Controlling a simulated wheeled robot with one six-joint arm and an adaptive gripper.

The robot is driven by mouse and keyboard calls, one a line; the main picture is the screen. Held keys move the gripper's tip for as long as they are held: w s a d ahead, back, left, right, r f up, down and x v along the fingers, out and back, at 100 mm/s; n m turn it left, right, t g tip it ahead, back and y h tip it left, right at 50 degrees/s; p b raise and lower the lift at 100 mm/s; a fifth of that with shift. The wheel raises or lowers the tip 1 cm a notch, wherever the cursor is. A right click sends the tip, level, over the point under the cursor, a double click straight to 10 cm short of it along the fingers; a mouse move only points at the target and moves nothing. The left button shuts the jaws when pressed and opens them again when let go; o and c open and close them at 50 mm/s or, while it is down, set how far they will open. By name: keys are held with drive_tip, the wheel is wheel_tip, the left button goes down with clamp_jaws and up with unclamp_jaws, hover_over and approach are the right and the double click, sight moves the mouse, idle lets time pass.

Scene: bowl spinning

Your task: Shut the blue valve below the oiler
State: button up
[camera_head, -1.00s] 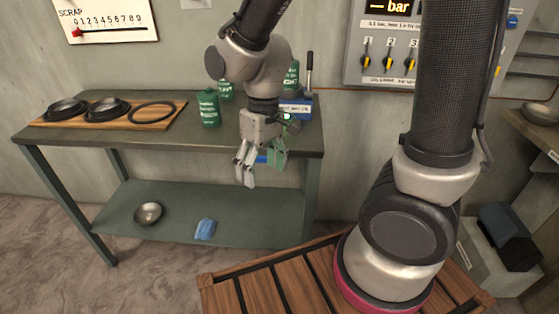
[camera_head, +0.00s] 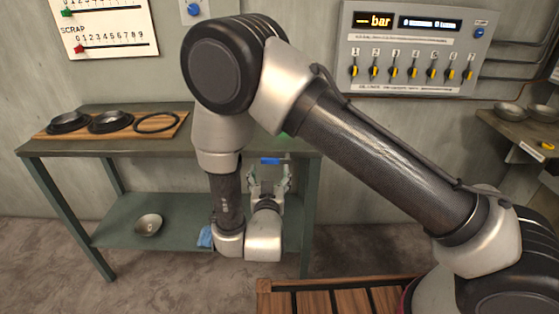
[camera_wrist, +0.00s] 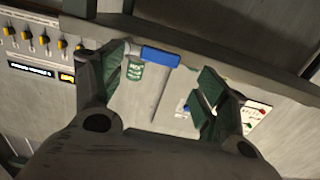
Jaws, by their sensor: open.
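The blue valve handle (camera_head: 271,160) shows as a small bar lying level just below the bench top's front edge. In the wrist view the blue handle (camera_wrist: 160,56) lies across the picture, between and beyond the fingers. My gripper (camera_head: 270,176) is below the bench top, pointing up, with its fingers apart on either side under the handle. In the wrist view my gripper (camera_wrist: 165,75) is open with nothing between the fingertips; whether either finger touches the handle I cannot tell. A green part, perhaps of the oiler, shows beside the handle; my arm hides most of the bench top above.
The bench (camera_head: 62,150) has a lower shelf (camera_head: 185,232) with a bowl (camera_head: 149,224) and a blue cloth (camera_head: 205,236) close to my arm. A wooden board (camera_head: 72,131) with bowls is on top. A switch panel (camera_head: 415,45) hangs on the wall.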

sight(270, 159)
drive_tip(key=w, duration=0.8)
drive_tip(key=shift+d+r, duration=0.1)
drive_tip(key=shift+r, duration=0.25)
drive_tip(key=shift+c, duration=0.5)
drive_tip(key=c, duration=1.4)
